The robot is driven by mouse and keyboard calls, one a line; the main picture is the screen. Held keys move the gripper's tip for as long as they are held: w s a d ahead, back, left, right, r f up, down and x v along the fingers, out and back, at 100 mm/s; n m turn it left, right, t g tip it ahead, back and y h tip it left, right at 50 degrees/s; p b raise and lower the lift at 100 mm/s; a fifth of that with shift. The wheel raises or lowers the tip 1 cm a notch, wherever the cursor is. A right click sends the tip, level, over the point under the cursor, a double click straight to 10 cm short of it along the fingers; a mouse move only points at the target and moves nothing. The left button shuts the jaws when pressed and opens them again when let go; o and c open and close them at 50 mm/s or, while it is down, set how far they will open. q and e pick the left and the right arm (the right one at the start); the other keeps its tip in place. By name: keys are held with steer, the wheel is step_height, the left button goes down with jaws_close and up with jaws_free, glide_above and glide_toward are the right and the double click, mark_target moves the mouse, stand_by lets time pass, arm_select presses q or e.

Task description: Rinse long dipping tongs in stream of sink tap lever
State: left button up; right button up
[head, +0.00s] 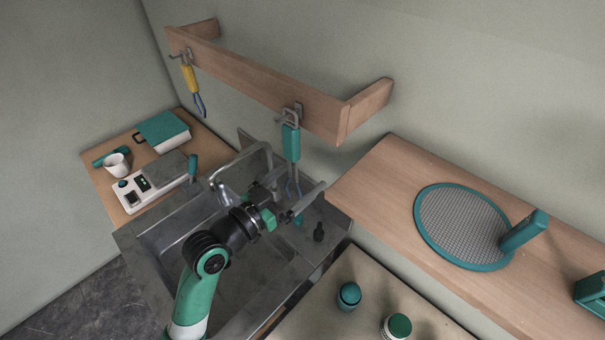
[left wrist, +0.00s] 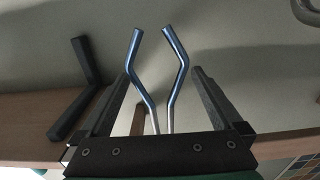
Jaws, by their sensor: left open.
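The long dipping tongs (head: 291,141) have a teal handle and hang from a hook on the wooden wall rail, with thin prongs pointing down. In the left wrist view the blue bent prongs (left wrist: 176,80) show between my two dark fingers. My left gripper (head: 303,181) is open around the prongs, below the teal handle; it also shows in the left wrist view (left wrist: 165,78). I see a gap between prongs and fingers. The grey metal tap (head: 222,178) curves over the sink (head: 160,237), partly behind my left gripper. I see no running water. My right gripper is out of view.
A yellow-handled tool (head: 190,78) hangs further left on the rail (head: 255,82). A round teal-rimmed mesh screen (head: 462,226) lies on the right shelf. Teal-lidded jars (head: 349,296) stand on the front counter. A white mug (head: 117,165) stands on the left counter. A small black object (head: 318,233) is by the sink.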

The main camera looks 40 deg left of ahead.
arm_select(q)
steer(key=shift+w, duration=0.7)
steer(key=shift+c, duration=0.2)
jaws_close()
steer(key=shift+r+p, duration=0.3)
steer(key=shift+r, duration=0.35)
steer(key=shift+s, duration=0.2)
steer(key=shift+s, duration=1.25)
steer(key=shift+s, duration=0.1)
